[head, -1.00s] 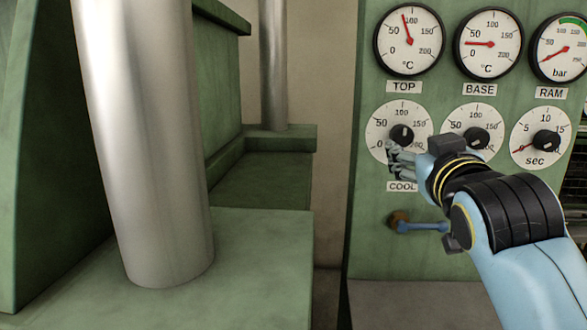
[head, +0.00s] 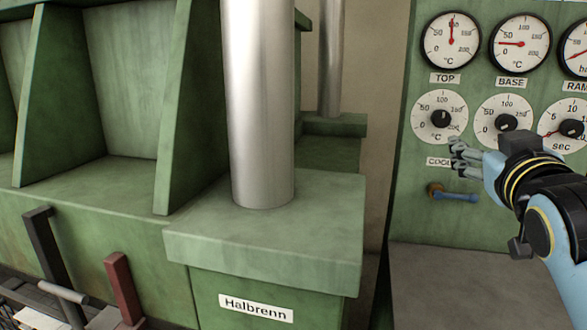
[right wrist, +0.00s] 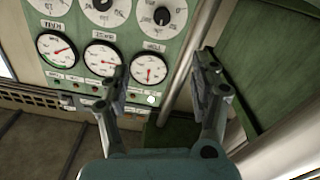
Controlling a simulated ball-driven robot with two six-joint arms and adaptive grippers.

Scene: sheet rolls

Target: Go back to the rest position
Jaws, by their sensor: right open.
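My right gripper (head: 462,158) is in the head view at the right, in front of the green control panel (head: 420,215). It holds nothing. In the right wrist view its two fingers (right wrist: 160,95) stand wide apart, with the panel's gauges behind them. The TOP dial knob (head: 441,119) and the BASE dial knob (head: 507,123) are just above the gripper, and the gripper is apart from them. The fingers partly cover the COOL label (head: 438,162). My left gripper is not in view.
A steel column (head: 262,110) stands on a green machine block (head: 265,225) labelled Halbrenn. A blue-handled valve (head: 455,196) sits low on the panel. A dark upright lever (head: 50,260) and a red-brown one (head: 122,285) are at the lower left. A grey surface (head: 470,285) below the panel is bare.

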